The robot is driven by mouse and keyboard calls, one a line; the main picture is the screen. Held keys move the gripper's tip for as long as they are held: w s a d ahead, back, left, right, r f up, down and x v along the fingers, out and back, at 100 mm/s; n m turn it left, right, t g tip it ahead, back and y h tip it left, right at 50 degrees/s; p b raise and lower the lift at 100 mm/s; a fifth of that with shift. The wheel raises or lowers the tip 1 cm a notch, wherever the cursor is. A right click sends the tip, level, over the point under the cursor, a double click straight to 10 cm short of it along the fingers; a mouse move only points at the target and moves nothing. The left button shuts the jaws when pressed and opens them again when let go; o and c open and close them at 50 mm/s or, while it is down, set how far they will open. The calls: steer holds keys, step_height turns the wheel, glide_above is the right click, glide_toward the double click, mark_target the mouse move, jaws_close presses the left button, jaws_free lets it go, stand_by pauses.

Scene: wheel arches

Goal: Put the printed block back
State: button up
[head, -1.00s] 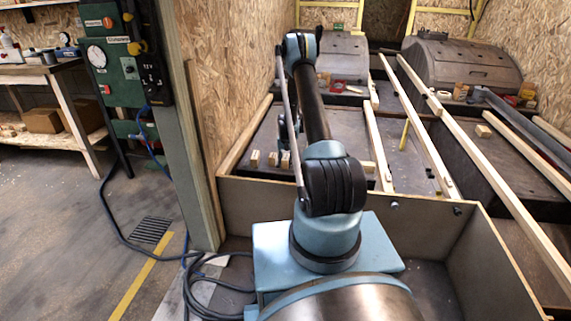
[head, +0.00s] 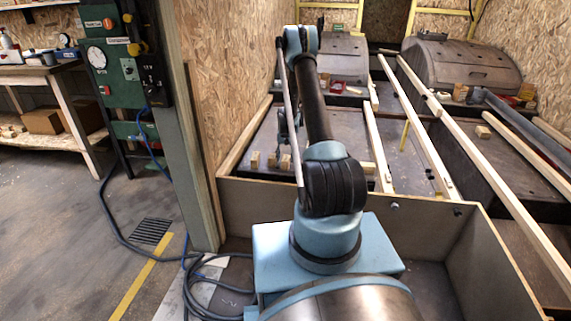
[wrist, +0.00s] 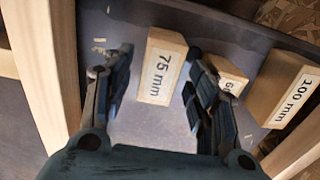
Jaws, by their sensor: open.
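In the wrist view a wooden block printed "75 mm" (wrist: 160,72) sits on the grey surface between the two fingers of my open gripper (wrist: 157,62). A gap shows at the left finger; the right finger is close to the block, and I cannot tell if they touch. A smaller block (wrist: 229,70), its print partly hidden behind the right finger, and a larger block printed "100 mm" (wrist: 284,92) sit to the right. In the head view small blocks (head: 271,160) show below my arm, with their print too small to read.
A pale wooden rail (wrist: 45,75) runs along the left in the wrist view. In the head view long wooden strips (head: 418,125) cross the dark bay, behind a low front panel (head: 415,213). Two grey wheel arches (head: 462,65) (head: 340,50) stand at the back.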

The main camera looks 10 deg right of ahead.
step_height(320, 180, up, 8)
steer(key=shift+r, duration=0.25)
step_height(320, 180, up, 11)
glide_above(286, 158)
steer(key=s, duration=0.5)
steer(key=s+r+n, duration=0.1)
steer(key=s+r, duration=0.5)
steer(key=r, duration=0.2)
steer(key=s+r+t, duration=0.1)
steer(key=s+r, duration=0.9)
steer(key=s, duration=0.4)
steer(key=s+r+n, duration=0.2)
steer(key=s, duration=1.5)
steer(key=s+f, duration=0.3)
steer(key=s, duration=0.4)
steer(key=s+f+t, duration=0.1)
steer(key=s+f, duration=0.2)
steer(key=s, duration=0.4)
steer(key=shift+s+f+n, duration=0.3)
steer(key=shift+n, duration=0.1)
steer(key=shift+a, duration=0.1)
